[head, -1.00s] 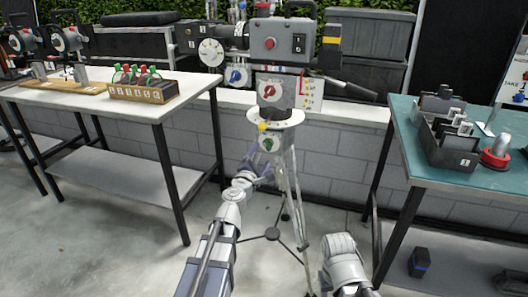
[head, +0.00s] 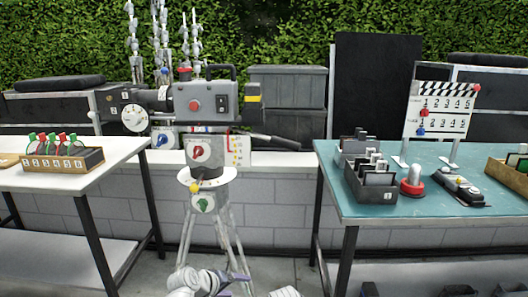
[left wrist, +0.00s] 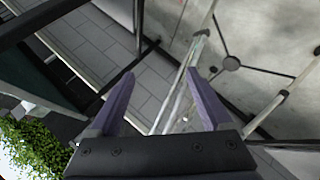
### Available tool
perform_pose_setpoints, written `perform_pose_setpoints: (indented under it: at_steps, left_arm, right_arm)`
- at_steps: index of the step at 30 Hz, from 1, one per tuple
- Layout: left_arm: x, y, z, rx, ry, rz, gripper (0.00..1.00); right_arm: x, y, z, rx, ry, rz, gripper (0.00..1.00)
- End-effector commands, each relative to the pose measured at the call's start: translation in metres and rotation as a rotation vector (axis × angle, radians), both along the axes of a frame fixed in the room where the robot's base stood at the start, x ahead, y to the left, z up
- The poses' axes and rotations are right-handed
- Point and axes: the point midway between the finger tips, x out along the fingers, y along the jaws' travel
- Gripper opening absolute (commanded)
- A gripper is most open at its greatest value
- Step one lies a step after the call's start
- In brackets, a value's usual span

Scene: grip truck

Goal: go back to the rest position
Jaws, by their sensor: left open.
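My left gripper (head: 214,281) is low in the head view, at the bottom edge in front of the tripod legs (head: 220,232). In the left wrist view its two purple fingers (left wrist: 160,76) stand apart with nothing between them. Beyond them are tripod legs and floor. A grey film camera (head: 205,103) stands upright on the tripod, above and apart from the gripper. A small piece of my right arm shows at the bottom edge; my right gripper is out of view.
A white table (head: 75,181) with a slotted wooden box (head: 62,160) is on the left. A teal-topped table (head: 340,190) on the right bears a dark tray (head: 370,196), a red-based lamp (head: 411,182) and a clapperboard (head: 440,110).

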Motion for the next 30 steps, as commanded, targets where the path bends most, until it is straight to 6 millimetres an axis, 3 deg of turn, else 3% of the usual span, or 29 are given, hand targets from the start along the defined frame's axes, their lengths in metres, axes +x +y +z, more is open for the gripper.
perform_pose_setpoints:
  at_steps: [3, 6, 11, 18, 26, 30]
  left_arm:
    - [-0.043, 0.014, -0.037, 0.247, 0.142, -0.169, 0.82]
    - [-0.075, 0.035, -0.056, 0.421, 0.262, -0.278, 0.82]
    - [-0.122, 0.073, -0.068, 0.652, 0.455, -0.407, 0.82]
    - [-0.147, 0.013, -0.068, 0.732, 0.466, -0.573, 0.82]
    - [-0.178, -0.035, -0.067, 0.82, 0.475, -0.723, 0.82]
    - [-0.179, -0.036, -0.035, 0.825, 0.478, -0.73, 0.82]
  right_arm:
    - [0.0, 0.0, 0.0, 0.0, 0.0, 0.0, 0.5]
    - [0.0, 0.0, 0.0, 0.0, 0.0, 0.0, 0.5]
    - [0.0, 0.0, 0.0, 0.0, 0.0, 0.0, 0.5]
    - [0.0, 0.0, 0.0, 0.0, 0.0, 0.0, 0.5]
    - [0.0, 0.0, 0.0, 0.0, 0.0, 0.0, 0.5]
    - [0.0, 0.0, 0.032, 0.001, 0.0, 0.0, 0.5]
